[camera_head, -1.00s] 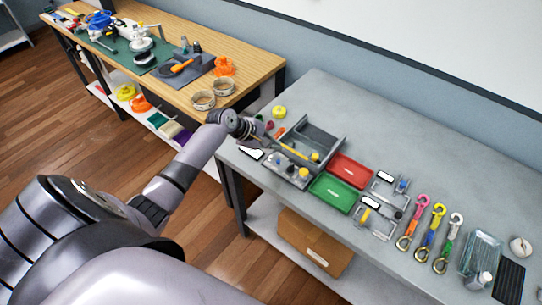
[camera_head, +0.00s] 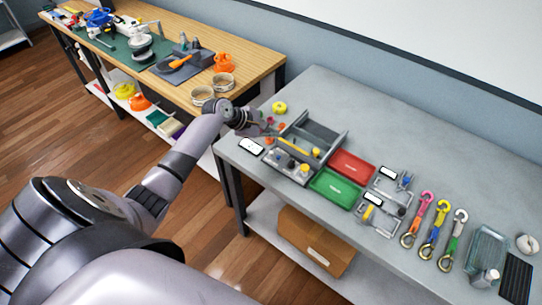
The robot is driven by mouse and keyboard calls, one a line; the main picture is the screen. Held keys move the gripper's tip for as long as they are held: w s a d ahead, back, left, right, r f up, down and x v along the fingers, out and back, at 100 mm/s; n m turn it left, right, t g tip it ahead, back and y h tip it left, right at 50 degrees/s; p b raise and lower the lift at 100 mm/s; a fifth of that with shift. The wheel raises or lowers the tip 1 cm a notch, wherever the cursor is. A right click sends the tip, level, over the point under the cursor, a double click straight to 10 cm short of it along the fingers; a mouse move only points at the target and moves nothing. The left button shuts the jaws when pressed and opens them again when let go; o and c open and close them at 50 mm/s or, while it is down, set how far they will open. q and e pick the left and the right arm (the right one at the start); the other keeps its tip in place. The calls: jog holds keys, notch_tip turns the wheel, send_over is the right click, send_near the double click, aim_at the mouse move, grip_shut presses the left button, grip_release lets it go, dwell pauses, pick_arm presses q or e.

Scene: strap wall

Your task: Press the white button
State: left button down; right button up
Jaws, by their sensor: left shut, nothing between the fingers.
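My left gripper (camera_head: 270,131) is shut and empty, at the left end of the grey table, over the rear left edge of a grey open tray. The tray (camera_head: 322,131) holds a panel (camera_head: 283,164) with small knobs, a yellow handle (camera_head: 292,146) and yellow round parts. A white button cannot be made out with certainty at this size. A white rounded object (camera_head: 526,243) lies at the far right of the table, but I cannot tell whether it is a button. My right gripper is not in view.
Red (camera_head: 352,167) and green (camera_head: 333,189) trays lie right of the grey tray. Several coloured straps with hooks (camera_head: 436,230) and a clear box (camera_head: 484,248) lie farther right. A yellow ring (camera_head: 279,107) is behind my gripper. The table's rear right is clear.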

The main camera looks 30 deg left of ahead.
pick_arm(q)
jog(key=b, duration=0.5)
send_over(271, 153)
jog(key=f, duration=0.4)
jog(key=shift+s+d+f, duration=0.1)
jog(key=shift+d+f, duration=0.1)
jog(key=shift+f, duration=1.05)
jog(key=shift+f, duration=0.15)
jog(key=shift+f, duration=0.2)
